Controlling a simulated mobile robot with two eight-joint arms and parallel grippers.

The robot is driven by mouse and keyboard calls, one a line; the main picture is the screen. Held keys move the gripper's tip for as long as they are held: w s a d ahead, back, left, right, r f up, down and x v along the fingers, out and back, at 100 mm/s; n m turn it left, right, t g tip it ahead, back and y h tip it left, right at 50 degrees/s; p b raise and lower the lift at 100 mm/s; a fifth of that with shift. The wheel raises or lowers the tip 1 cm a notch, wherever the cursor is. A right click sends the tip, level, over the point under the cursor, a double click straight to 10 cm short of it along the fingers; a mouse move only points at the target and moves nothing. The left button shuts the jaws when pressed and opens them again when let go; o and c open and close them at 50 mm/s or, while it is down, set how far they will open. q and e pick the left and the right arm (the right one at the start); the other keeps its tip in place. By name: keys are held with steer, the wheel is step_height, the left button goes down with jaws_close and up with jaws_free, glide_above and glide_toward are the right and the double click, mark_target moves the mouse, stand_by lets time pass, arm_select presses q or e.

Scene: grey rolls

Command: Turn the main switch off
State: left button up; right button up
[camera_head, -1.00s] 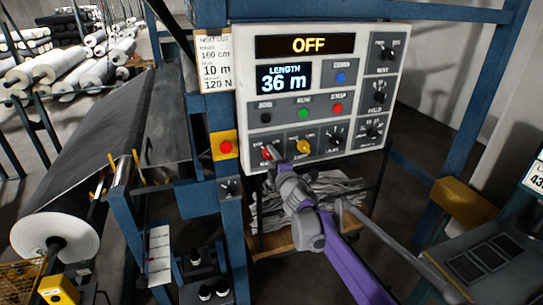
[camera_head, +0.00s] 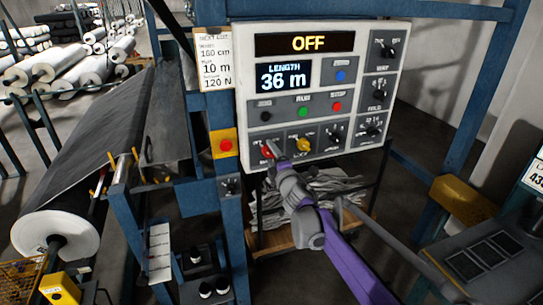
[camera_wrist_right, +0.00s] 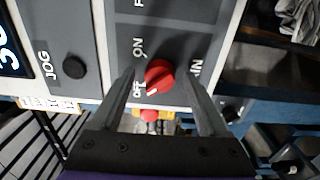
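The main switch is a red knob (camera_head: 266,152) at the lower left of the control panel (camera_head: 395,85). The red knob (camera_wrist_right: 159,74) also shows in the right wrist view, its white mark at the lower left beside the OFF lettering. ON stands above OFF there. My right gripper (camera_head: 272,151) is at the knob and partly covers it in the head view. In the wrist view my right gripper (camera_wrist_right: 161,78) is open, one finger each side of the knob with visible gaps. The top display (camera_head: 308,43) reads OFF. My left gripper is not in view.
A yellow knob (camera_head: 304,144) sits just right of the main switch. A red emergency button (camera_head: 226,146) on a yellow plate is to its left. A black JOG button (camera_wrist_right: 74,67) is close in the wrist view. A blue post (camera_head: 229,207) stands below left.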

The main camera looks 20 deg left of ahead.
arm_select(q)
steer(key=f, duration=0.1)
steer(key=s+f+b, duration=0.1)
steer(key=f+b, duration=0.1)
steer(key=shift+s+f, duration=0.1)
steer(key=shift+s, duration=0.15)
arm_select(e)
steer(key=v, duration=1.1)
steer(key=shift+w+d, duration=0.1)
steer(key=s+d+f+m+g+h, duration=0.1)
steer(key=s+d+f+m+h, duration=0.15)
steer(key=s+d+m, duration=0.4)
steer(key=s+d+f+m+h, duration=0.2)
steer(key=d+m+h, duration=0.2)
steer(key=d, duration=0.6)
steer(key=s+d+f+m+g+h, duration=0.1)
steer(key=s+d+f+m+h, duration=0.1)
steer(key=s+d+m+h, duration=0.45)
steer(key=s+d+f+m+g+y, duration=0.1)
steer(key=s+d+f+m+g, duration=0.2)
steer(key=s+f, duration=0.4)
steer(key=s+d+f+m+g+y, duration=0.2)
steer(key=s+d+f+m+g, duration=0.2)
steer(key=s+f, duration=0.4)
steer(key=s+d+m, duration=0.1)
steer(key=s, duration=0.5)
steer(key=shift+s, duration=0.2)
